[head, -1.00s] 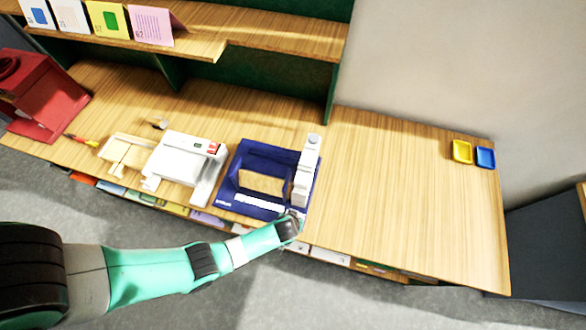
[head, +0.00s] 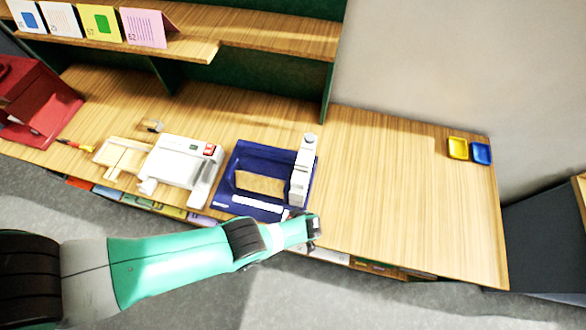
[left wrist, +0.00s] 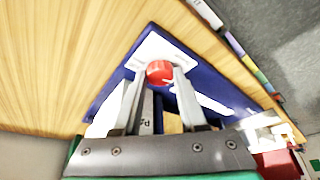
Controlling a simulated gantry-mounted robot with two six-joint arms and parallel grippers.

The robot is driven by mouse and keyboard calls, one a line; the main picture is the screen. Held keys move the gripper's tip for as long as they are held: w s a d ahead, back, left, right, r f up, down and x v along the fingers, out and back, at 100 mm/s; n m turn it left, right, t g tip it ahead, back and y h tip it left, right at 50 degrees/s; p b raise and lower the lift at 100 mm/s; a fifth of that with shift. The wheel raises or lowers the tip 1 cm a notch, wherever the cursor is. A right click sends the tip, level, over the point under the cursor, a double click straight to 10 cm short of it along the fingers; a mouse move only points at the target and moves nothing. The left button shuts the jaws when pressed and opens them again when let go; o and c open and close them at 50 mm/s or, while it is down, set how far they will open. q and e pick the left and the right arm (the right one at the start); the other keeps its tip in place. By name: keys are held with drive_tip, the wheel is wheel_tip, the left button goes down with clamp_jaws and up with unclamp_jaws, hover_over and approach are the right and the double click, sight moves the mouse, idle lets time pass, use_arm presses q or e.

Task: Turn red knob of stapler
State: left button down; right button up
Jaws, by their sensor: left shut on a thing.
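The stapler is a blue frame-like base (head: 228,180) with a white upright part (head: 302,175), standing near the front edge of the table. Its red knob (left wrist: 159,72) shows in the left wrist view, on a white part of the blue device. My left gripper (head: 314,228) is at the stapler's front right corner. In the left wrist view its two fingers (left wrist: 159,82) are on either side of the knob, shut on it. In the head view the gripper and arm hide the knob. My right gripper is in neither view.
A red device (head: 35,105) is at the far left. Yellow (head: 457,148) and blue (head: 481,153) trays lie back right.

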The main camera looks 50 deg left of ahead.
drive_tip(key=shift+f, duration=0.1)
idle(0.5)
use_arm(q)
drive_tip(key=shift+c, duration=2.3)
unclamp_jaws()
